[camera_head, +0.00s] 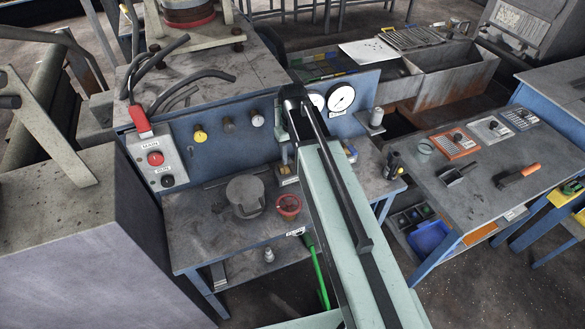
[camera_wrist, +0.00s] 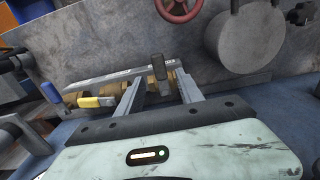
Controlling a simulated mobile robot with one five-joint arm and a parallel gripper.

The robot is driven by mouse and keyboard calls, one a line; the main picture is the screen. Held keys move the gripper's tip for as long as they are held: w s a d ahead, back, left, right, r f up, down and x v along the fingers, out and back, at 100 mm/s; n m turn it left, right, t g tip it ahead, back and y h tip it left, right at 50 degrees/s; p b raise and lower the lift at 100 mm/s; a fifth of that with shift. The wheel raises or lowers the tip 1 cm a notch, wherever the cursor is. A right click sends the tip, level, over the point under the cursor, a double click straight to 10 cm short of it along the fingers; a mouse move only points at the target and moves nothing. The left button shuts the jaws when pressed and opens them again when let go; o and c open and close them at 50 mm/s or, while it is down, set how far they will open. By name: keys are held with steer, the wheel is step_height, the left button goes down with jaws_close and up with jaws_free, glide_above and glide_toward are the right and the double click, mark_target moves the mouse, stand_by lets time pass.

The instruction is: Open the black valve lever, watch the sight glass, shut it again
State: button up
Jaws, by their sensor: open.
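In the wrist view my gripper (camera_wrist: 158,82) is open, one finger on each side of a dark upright block that looks like the black valve lever (camera_wrist: 158,67). The lever stands in front of a brass fitting (camera_wrist: 165,86). A gap shows between lever and fingers; I cannot tell whether either touches. A yellow-handled lever (camera_wrist: 95,101) and a blue handle (camera_wrist: 50,92) are to the left. In the head view my pale green arm hides my fingers and the black lever. I cannot make out the sight glass in either view.
A switch box (camera_head: 157,157) and dial gauges (camera_head: 341,98) are on the blue panel. A tool table (camera_head: 480,215) stands at right. A green hose (camera_head: 318,270) hangs in front.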

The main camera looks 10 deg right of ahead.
mark_target(293, 167)
step_height(293, 167, down, 4)
steer(key=b, duration=0.3)
steer(key=shift+f, duration=0.25)
steer(key=shift+r, duration=0.1)
jaws_close()
stand_by(0.9)
